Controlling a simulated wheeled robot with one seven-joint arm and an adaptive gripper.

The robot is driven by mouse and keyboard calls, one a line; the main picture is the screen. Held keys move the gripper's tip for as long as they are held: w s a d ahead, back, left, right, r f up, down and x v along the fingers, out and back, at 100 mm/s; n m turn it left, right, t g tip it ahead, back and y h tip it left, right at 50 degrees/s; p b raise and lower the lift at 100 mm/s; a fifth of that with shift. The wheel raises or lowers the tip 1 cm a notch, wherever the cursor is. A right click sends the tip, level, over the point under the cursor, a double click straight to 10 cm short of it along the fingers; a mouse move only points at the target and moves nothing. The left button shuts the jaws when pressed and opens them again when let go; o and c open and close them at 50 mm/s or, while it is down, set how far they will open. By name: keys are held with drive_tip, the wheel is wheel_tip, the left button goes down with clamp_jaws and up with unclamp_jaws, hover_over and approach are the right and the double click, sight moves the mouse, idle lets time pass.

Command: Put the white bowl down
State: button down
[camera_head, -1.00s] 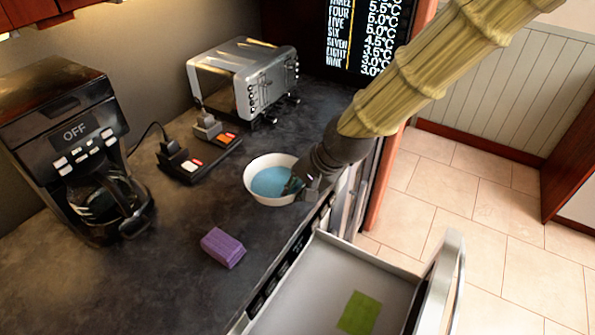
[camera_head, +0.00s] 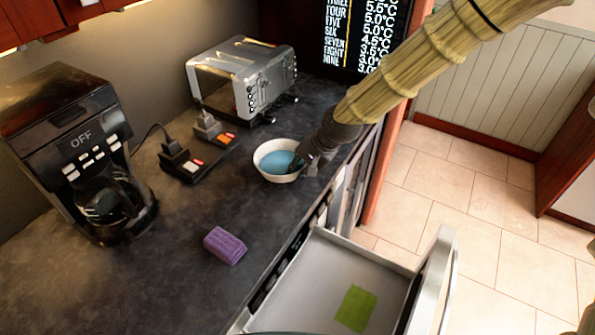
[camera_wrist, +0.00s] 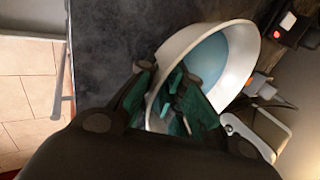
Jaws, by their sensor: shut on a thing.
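The white bowl (camera_head: 264,149) with a light blue inside is at the counter's right side, near the front edge, in the head view. It also shows in the wrist view (camera_wrist: 246,58), where it looks tilted to the camera. My gripper (camera_head: 299,163) is at the bowl's right rim. In the wrist view my gripper (camera_wrist: 170,88) is shut on the bowl's rim, with one finger over the inside. Whether the bowl's base touches the counter I cannot tell.
The dark counter (camera_head: 195,290) holds a purple block (camera_head: 225,245), a coffee maker (camera_head: 85,150), a toaster (camera_head: 240,80) and a power strip (camera_head: 195,165) with plugs. An open drawer (camera_head: 300,300) with a green sheet (camera_head: 356,308) juts out below. Counter around the block is clear.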

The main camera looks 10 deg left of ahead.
drive_tip(key=shift+f, duration=0.8)
drive_tip(key=c, duration=1.5)
unclamp_jaws()
drive_tip(key=shift+f, duration=0.15)
drive_tip(key=shift+c, duration=0.2)
drive_tip(key=shift+r, duration=0.2)
drive_tip(key=b+v, duration=0.2)
drive_tip(key=v, duration=1)
drive_tip(key=shift+f, duration=0.1)
